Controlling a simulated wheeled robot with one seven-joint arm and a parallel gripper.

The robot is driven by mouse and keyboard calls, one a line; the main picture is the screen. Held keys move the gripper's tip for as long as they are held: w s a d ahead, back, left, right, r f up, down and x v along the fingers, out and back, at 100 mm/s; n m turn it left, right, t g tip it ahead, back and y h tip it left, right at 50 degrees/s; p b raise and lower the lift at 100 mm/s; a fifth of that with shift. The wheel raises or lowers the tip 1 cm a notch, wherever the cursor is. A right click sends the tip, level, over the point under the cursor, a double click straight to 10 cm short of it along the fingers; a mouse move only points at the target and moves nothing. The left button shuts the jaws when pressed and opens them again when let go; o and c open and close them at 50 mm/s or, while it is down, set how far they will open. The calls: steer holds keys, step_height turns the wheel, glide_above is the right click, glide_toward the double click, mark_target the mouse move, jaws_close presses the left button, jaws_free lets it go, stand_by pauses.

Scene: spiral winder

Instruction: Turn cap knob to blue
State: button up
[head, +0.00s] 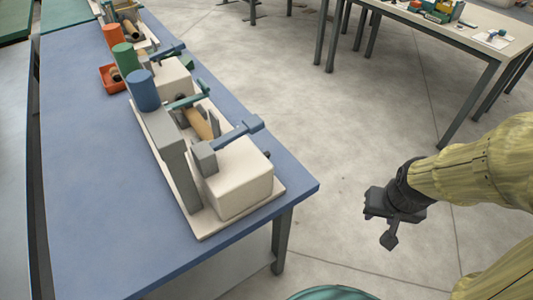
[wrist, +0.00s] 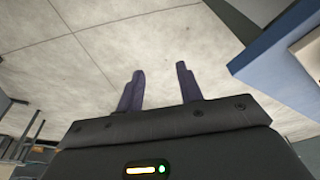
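The spiral winder (head: 232,172) stands on the blue table, with a cream housing, a grey upright plate, and grey and green levers. Blue (head: 143,90), green (head: 125,56) and orange (head: 112,35) cylinders stand in a row along its left side. A small dark knob (head: 267,154) shows at the right side of the cream housing; I cannot tell whether it is the cap knob. My gripper (head: 390,238) hangs over the floor, right of the table and well apart from the winder. In the wrist view its two fingers (wrist: 160,72) are spread, with nothing between them.
The blue table (head: 90,180) has a bare surface left of the winder; its right corner lies between the winder and my gripper. An orange tray (head: 112,78) sits behind. Another table (head: 480,45) with parts stands at the back right. Open floor lies between.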

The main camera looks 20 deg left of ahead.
steer(key=w+a+r+n+t+y+p, duration=0.2)
steer(key=w+a+r+n+t+p, duration=0.15)
steer(key=w+r+n, duration=0.45)
steer(key=w+a+r+n+t+y+p, duration=0.15)
steer(key=w+a+r+n+p, duration=0.35)
steer(key=w, duration=0.7)
steer(key=a+r+n+g+y+p, duration=0.1)
steer(key=a+r+n+y+p, duration=0.2)
steer(key=a+n, duration=0.45)
steer(key=s+a+f+n+g+p, duration=0.1)
steer(key=s+a+n+g+p, duration=0.4)
steer(key=s+n+g, duration=0.2)
steer(key=shift+f+n+g+h, duration=0.15)
steer(key=shift+n+g+h, duration=0.3)
steer(key=shift+g, duration=0.05)
steer(key=shift+a, duration=0.1)
